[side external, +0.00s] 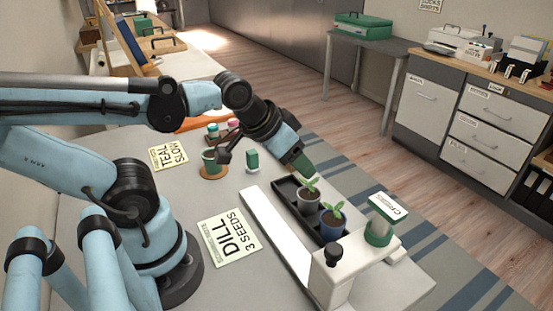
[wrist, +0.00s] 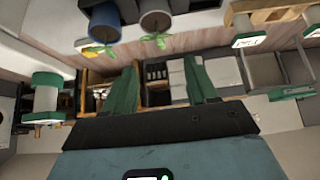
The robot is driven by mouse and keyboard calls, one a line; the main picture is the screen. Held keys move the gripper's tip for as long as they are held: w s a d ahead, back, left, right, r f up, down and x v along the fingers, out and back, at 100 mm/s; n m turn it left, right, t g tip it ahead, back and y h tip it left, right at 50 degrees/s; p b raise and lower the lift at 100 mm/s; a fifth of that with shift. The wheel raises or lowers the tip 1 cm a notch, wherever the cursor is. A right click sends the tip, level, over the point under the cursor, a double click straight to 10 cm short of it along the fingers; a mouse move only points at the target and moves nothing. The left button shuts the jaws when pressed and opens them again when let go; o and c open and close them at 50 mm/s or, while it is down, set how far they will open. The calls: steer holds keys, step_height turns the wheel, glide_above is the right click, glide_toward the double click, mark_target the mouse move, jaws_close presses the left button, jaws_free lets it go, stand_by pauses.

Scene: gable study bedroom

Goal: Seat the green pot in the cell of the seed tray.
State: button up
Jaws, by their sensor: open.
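A small green pot-like vessel (side external: 209,160) stands upright on a round brown coaster on the grey table, left of the tray; I cannot tell for certain that it is the green pot. The black seed tray (side external: 284,188) holds a grey pot (side external: 309,200) and a blue pot (side external: 332,228), both with seedlings. The tray's far end shows bare beside the grey pot. In the wrist view my gripper (wrist: 160,68) is open and empty; the blue pot (wrist: 104,22) and grey pot (wrist: 155,24) show beyond.
A white stand (side external: 330,270) with a black knob and a green-and-white labelled post (side external: 383,220) borders the tray. A DILL card (side external: 229,237) and yellow card (side external: 168,154) lie flat.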

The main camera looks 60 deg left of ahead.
stand_by(0.4)
steer(key=o, duration=0.5)
